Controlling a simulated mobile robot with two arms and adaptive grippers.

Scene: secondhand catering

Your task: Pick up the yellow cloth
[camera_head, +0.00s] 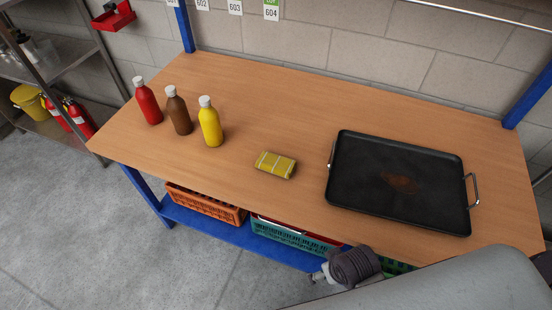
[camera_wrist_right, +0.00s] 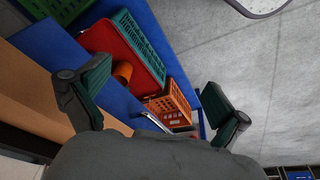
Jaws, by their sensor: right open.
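The yellow cloth (camera_head: 275,165) is a small folded pad with pale lines. It lies flat on the wooden table (camera_head: 250,100) near its front edge, between the yellow bottle and the black griddle pan. My right arm comes in at the lower right of the head view, below and right of the cloth. My right gripper (camera_wrist_right: 155,80) is open and empty in the right wrist view, with its two dark green-padded fingers spread apart. It faces the lower shelf and floor, away from the cloth. The cloth does not show in the wrist view. My left gripper is out of view.
Red (camera_head: 149,101), brown (camera_head: 179,111) and yellow (camera_head: 210,123) bottles stand left of the cloth. A black griddle pan (camera_head: 360,165) with metal handles lies to its right. An orange crate (camera_head: 205,205) and a teal crate (camera_head: 290,236) sit on the blue lower shelf.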

